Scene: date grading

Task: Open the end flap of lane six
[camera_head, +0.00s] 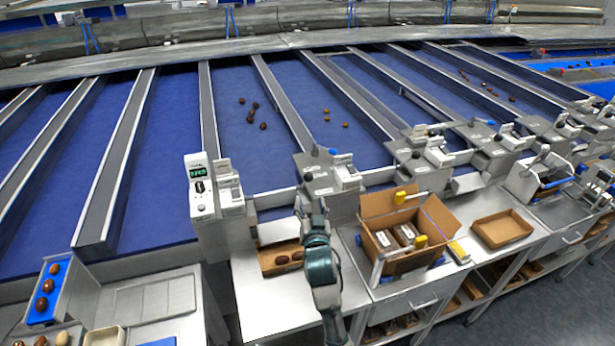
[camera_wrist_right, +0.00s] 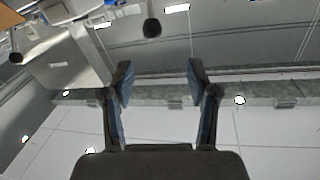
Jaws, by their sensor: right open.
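My right gripper (camera_head: 311,205) is in front of a grey lane-end unit (camera_head: 322,172) with a dark knob and a blue knob (camera_head: 333,151) on top. In the right wrist view the two fingers (camera_wrist_right: 158,80) stand apart with nothing between them. A dark round knob (camera_wrist_right: 152,27) on a short stem is beyond the fingertips, apart from them. A second dark knob (camera_wrist_right: 15,57) is at the left edge. Lane numbers are too small to read, so I cannot tell which unit is lane six. My left gripper is not in view.
A brown tray with dates (camera_head: 280,260) lies left of my right arm. An open cardboard box (camera_head: 436,222) with yellow-handled parts stands right of it. An empty shallow tray (camera_head: 502,228) is farther right. A control box (camera_head: 201,186) with a green display stands left.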

